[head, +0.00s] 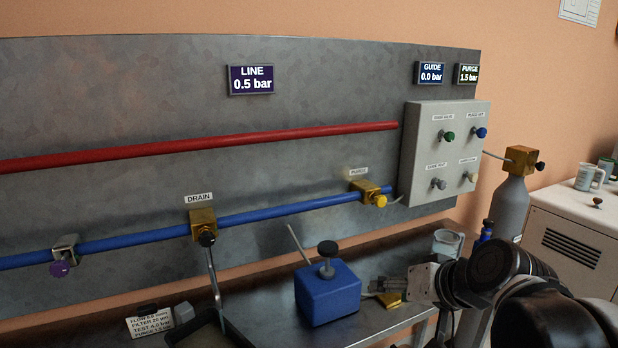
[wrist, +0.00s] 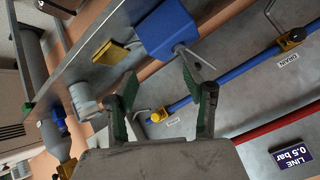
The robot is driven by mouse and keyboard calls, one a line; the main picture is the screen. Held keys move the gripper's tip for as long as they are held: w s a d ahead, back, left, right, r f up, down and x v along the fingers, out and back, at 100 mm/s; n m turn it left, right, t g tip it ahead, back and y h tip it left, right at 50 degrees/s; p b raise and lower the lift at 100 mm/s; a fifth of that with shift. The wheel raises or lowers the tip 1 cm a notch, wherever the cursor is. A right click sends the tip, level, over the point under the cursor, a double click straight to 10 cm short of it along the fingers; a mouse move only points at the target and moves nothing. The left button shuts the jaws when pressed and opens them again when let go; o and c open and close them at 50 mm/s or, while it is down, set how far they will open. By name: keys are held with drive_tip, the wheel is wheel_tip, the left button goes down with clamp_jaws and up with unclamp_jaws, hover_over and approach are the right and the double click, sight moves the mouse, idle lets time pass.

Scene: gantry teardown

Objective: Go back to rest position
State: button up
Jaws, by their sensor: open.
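My gripper (head: 376,284) reaches in from the right, just over the metal bench (head: 262,324) and right of the blue box (head: 328,293). In the wrist view my gripper (wrist: 158,80) has its two green-lined fingers spread, with nothing held between them. The blue box, with a dark knob on top and a thin rod beside it, stands beyond the fingertips in the wrist view (wrist: 166,30). A small yellow block (head: 391,300) lies on the bench by my gripper, partly hidden by it in the head view.
The drain valve (head: 203,222) and purge valve (head: 369,191) sit on the blue pipe (head: 288,210). A control box (head: 446,150) is on the panel. A grey cylinder (head: 510,207) stands right of the bench. A white cabinet (head: 575,232) is at far right. Bench clutter lies left.

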drive_tip(key=s+d+f+g+h, duration=0.1)
drive_tip(key=s+d+h, duration=0.1)
drive_tip(key=s, duration=0.4)
drive_tip(key=s+d+f+h, duration=0.1)
drive_tip(key=s+d+h, duration=0.1)
drive_tip(key=s, duration=0.3)
drive_tip(key=shift+s+d+f+n+g+p, duration=0.2)
drive_tip(key=shift+s+f+n+g+p, duration=0.1)
drive_tip(key=shift+s+n+g+p, duration=0.1)
